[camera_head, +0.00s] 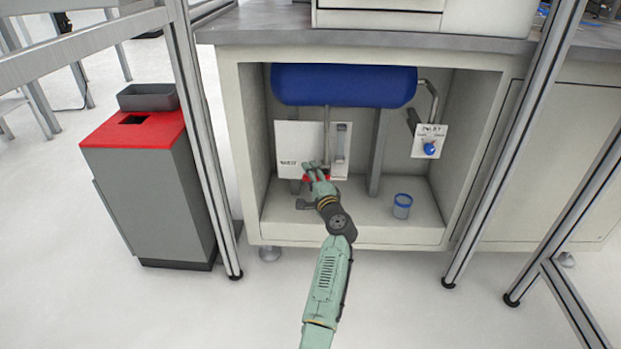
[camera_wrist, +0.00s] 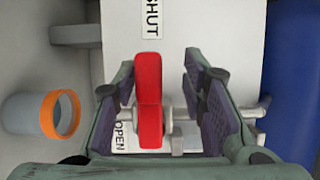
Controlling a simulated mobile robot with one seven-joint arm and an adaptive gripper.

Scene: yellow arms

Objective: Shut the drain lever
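The red drain lever (camera_wrist: 149,100) stands between the two finger pads of my gripper (camera_wrist: 158,78) in the wrist view. It lies closer to the left finger, and a clear gap shows on its right. I cannot tell whether the left finger touches it. The gripper is open around the lever. A white plate (camera_wrist: 205,28) behind it carries a SHUT label (camera_wrist: 151,18) above the lever and an OPEN label (camera_wrist: 119,136) below its lower end. In the head view, my gripper (camera_head: 315,167) is at the plate's lower edge and hides much of the red lever (camera_head: 309,179).
A blue tank (camera_head: 343,85) hangs above inside the open cabinet. A valve panel with a blue knob (camera_head: 430,149) is on the right. A small cup (camera_head: 402,206) stands on the cabinet floor. Metal frame posts (camera_head: 205,140) flank the opening. A red-topped bin (camera_head: 150,180) stands left.

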